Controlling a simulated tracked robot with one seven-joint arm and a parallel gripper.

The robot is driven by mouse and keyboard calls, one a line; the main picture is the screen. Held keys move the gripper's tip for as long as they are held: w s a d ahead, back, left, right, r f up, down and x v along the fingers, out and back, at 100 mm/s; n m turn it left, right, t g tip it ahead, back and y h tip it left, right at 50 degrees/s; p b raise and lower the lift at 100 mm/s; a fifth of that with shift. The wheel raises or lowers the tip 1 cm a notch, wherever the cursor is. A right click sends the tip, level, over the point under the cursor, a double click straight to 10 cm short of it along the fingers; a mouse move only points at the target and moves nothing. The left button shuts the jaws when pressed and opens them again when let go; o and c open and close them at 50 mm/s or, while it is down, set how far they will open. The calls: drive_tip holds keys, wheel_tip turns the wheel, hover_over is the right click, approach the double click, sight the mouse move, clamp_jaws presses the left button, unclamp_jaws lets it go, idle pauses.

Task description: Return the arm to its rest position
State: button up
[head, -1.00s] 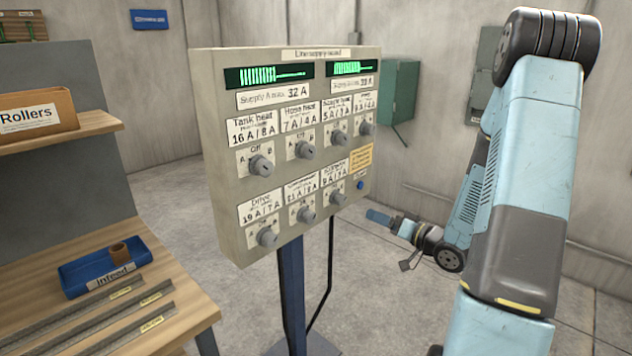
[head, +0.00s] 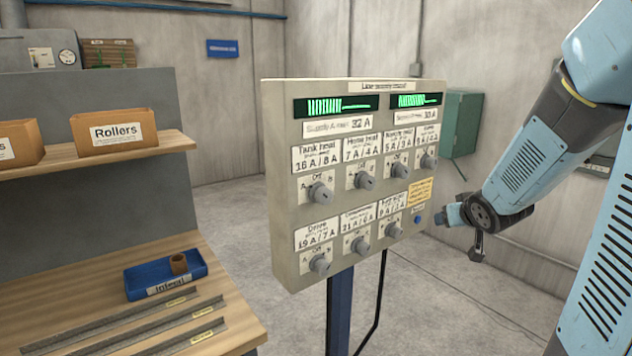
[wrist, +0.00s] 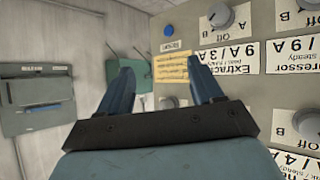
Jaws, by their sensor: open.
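My gripper (head: 453,214) is just right of the supply panel's (head: 283,190) lower right edge in the head view, small and partly blurred. My arm bends down to it from the right side. In the wrist view my gripper (wrist: 163,78) shows two blue fingers spread apart with nothing between them. The panel's face (wrist: 240,98), upside down there, fills the right side, with a yellow note (wrist: 171,67) and a blue button (wrist: 168,31) beyond the fingertips. Whether the fingers touch the panel cannot be told.
A workbench (head: 222,290) with a blue Infeed tray (head: 135,284) and metal strips stands at left. A Rollers box (head: 117,132) sits on its shelf. A green wall box (head: 463,125) hangs behind the panel. Open floor (head: 235,212) lies between bench and panel.

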drive_tip(key=s+a+r+g, duration=0.2)
drive_tip(key=s+a+r, duration=0.1)
drive_tip(key=s, duration=0.5)
drive_tip(key=s+a+r+g, duration=0.1)
drive_tip(key=s+a+r, duration=0.2)
drive_tip(key=s, duration=0.6)
drive_tip(key=s+a+r+g+y, duration=0.1)
drive_tip(key=s+a+r+g, duration=0.1)
drive_tip(key=s, duration=0.6)
drive_tip(key=shift+s+a+r+m+g, duration=0.25)
drive_tip(key=shift+a+r, duration=0.25)
drive_tip(key=shift+a, duration=0.6)
drive_tip(key=shift+c, duration=0.3)
